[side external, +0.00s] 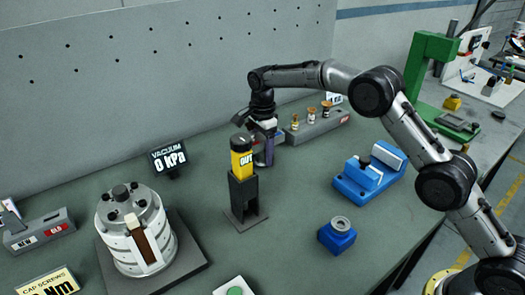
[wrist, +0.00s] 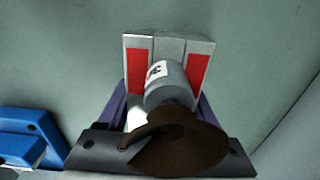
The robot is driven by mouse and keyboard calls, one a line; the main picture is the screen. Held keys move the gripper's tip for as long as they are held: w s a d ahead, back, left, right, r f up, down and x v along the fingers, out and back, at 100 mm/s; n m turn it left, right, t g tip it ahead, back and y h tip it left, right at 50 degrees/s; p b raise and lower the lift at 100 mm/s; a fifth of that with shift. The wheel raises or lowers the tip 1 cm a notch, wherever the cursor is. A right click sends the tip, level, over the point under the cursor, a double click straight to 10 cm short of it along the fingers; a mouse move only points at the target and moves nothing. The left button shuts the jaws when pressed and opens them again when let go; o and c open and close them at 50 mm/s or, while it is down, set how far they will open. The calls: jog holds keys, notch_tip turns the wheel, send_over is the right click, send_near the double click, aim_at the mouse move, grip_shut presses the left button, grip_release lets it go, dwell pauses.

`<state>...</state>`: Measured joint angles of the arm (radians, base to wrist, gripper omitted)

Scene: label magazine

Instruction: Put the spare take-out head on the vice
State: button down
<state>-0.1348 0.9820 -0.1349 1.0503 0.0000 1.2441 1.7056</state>
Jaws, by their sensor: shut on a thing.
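My gripper (side external: 263,153) is in the middle of the side view, behind the yellow OUT post, pointing down. In the wrist view its purple fingers are shut on the spare take-out head, which shows a grey labelled cylinder (wrist: 166,84) and a broad brown disc (wrist: 180,146) near the camera. A grey piece with two red panels shows beyond the cylinder; I cannot tell whether it belongs to the head. In the side view the post and gripper mostly hide the head. The blue vice (side external: 352,186) with pale jaws stands right of my gripper, apart from it.
The yellow OUT post (side external: 241,160) stands close in front of my gripper. A grey rack (side external: 318,126) with several small pieces is behind. A small blue block (side external: 337,238) with a round metal top sits in front of the vice. A white cylindrical machine (side external: 130,240) stands left.

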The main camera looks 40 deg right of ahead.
jog(key=shift+c, duration=0.3)
grip_release()
notch_tip(320, 180, up, 12)
jog(key=shift+w+a+r, duration=0.1)
jog(key=shift+r, duration=0.75)
jog(key=shift+r, duration=0.1)
